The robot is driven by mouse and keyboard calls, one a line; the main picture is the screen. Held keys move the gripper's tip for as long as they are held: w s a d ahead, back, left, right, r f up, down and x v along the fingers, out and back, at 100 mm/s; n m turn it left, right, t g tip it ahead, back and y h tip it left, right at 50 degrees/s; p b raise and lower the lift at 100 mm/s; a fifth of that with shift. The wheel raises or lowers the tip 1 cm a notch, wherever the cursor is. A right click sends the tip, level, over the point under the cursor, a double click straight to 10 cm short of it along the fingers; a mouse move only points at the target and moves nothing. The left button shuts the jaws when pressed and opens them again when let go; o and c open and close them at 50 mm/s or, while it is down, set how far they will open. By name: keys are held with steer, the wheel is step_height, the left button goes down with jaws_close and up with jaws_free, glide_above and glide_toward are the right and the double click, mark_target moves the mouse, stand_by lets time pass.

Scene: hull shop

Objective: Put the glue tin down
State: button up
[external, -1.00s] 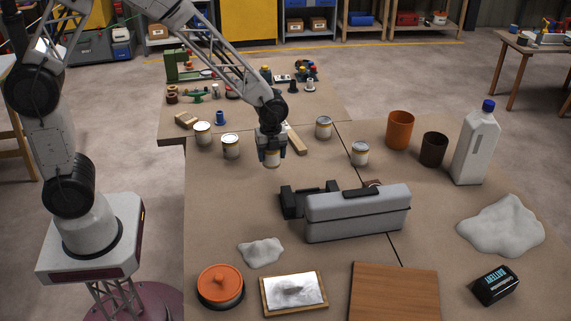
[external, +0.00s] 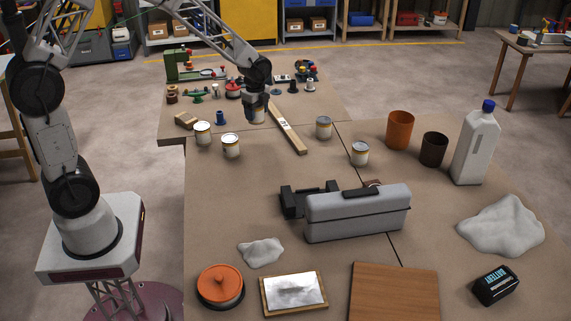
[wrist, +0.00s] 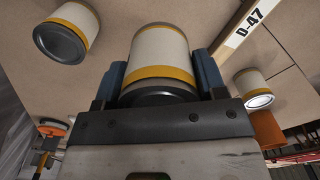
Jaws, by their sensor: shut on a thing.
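My gripper (external: 256,106) is shut on a glue tin, a cream tin with a yellow band (external: 257,117). In the wrist view the held tin (wrist: 160,50) sits between the two blue-grey fingers (wrist: 162,80). In the external view it is at the back of the brown table (external: 240,190), just left of a wooden strip. I cannot tell whether its base touches the table. Similar tins stand at the left (external: 202,133), just right of that one (external: 231,146), right of the strip (external: 323,127) and farther right (external: 360,153).
The wooden strip (external: 288,130), marked D-47 in the wrist view (wrist: 243,28), lies close to the held tin. A blue piece (external: 220,117) and a wooden block (external: 186,120) stand to its left. A grey toolbox (external: 357,212) is in mid-table. Bare table lies in front of the tins.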

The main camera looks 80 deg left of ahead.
steer(key=s+a+r+n, duration=0.1)
steer(key=s+a+n, duration=0.1)
steer(key=a, duration=0.5)
steer(key=shift+s+r, duration=0.15)
steer(key=shift+s, duration=0.1)
steer(key=shift+f, duration=3.15)
steer(key=shift+f, duration=0.1)
steer(key=shift+f, duration=1.75)
steer(key=shift+f, duration=0.15)
steer(key=o, duration=1.1)
step_height(320, 180, up, 12)
